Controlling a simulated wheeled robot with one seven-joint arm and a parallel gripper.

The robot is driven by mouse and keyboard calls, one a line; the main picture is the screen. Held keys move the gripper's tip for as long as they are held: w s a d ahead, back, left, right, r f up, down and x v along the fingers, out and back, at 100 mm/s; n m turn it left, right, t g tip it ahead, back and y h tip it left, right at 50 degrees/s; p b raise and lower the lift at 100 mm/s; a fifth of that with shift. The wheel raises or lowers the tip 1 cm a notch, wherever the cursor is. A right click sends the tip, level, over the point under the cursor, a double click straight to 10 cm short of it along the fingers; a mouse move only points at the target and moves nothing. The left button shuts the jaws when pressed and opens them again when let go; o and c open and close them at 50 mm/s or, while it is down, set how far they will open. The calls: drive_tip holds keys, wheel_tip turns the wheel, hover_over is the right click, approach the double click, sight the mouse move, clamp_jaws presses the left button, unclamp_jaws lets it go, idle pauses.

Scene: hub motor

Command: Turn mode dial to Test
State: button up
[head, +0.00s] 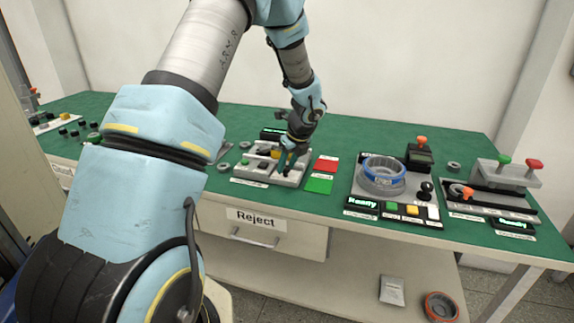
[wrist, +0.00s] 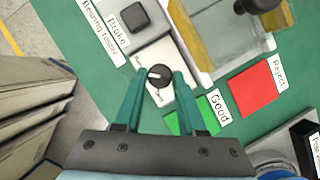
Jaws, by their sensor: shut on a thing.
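The mode dial (wrist: 159,76) is a round black knob with a pale pointer mark, on a light grey plate (wrist: 165,55) in the wrist view. The pointer lies nearly level in that picture; I see no readable position names around it. My gripper (wrist: 157,80) has its two teal fingers on either side of the knob, shut on it. In the head view my gripper (head: 289,158) is down at the grey fixture (head: 255,178) on the green bench; the dial is too small or hidden to make out there.
Farther right stand a ring station (head: 382,180) and a fixture with coloured knobs (head: 505,175). A Reject drawer (head: 262,228) is below.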

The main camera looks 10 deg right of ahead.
clamp_jaws()
drive_tip(key=shift+n, duration=0.4)
drive_tip(key=n, duration=0.1)
drive_tip(key=n+g+y+p, duration=0.1)
drive_tip(key=n, duration=0.1)
drive_tip(key=shift+w+d+n+p, duration=0.15)
drive_tip(key=shift+n+p, duration=0.15)
drive_tip(key=n+g+y, duration=0.1)
drive_tip(key=n, duration=0.2)
drive_tip(key=shift+w+n+p, duration=0.1)
drive_tip(key=shift+n+p, duration=0.2)
drive_tip(key=n+g, duration=0.1)
drive_tip(key=n, duration=0.3)
drive_tip(key=shift+w+g, duration=0.15)
drive_tip(key=shift+g, duration=0.25)
drive_tip(key=shift+w+n+g, duration=0.1)
drive_tip(key=shift+n+g, duration=0.6)
drive_tip(key=shift+n, duration=1.2)
